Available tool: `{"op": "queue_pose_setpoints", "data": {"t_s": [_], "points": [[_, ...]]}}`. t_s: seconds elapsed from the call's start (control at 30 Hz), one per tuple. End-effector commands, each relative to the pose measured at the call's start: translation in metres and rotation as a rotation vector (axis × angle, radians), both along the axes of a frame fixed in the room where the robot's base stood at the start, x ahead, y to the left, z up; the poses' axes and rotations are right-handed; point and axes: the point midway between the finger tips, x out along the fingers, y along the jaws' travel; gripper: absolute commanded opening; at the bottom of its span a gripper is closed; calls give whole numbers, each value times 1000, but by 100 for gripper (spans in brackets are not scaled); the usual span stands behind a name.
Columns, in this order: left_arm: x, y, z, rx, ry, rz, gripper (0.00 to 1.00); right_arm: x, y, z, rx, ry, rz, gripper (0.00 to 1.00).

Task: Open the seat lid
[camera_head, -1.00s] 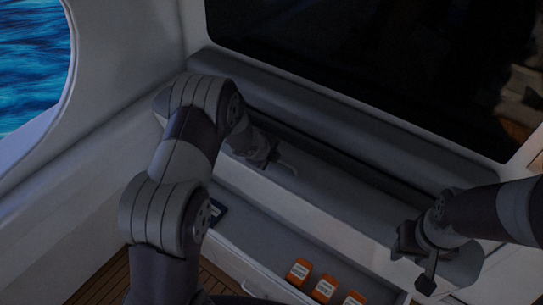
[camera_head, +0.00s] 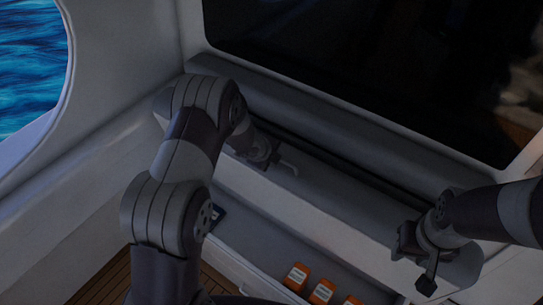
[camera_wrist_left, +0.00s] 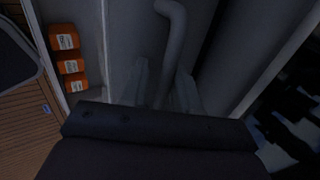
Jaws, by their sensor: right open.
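The seat lid (camera_head: 345,205) is a long grey panel running diagonally below the dark screen. My left gripper (camera_head: 266,157) is at this handle, partly hidden behind my own arm. In the left wrist view, its fingers (camera_wrist_left: 164,88) stand apart on either side of the handle, with no clear grip on it. My right gripper (camera_head: 420,268) is open and empty over the right end of the seat.
Several orange boxes (camera_head: 321,291) stand in an open compartment below the seat front; they also show in the left wrist view (camera_wrist_left: 70,62). Wooden floor (camera_head: 105,285) and a white wall (camera_head: 110,70) are at left.

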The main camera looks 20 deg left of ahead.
Motion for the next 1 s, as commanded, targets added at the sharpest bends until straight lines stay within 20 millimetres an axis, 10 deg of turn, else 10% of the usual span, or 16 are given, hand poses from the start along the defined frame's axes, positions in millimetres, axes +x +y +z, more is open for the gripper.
{"op": "queue_pose_setpoints", "data": {"t_s": [0.6, 1.0], "points": [[-64, 22, 100, 2, -3, 2, 34, 0, 0, 11, 0, 0, 0, 43], [-69, 23, 106, 1, -3, 0, 34, 0, 0, 11, 0, 0, 0, 43]]}}
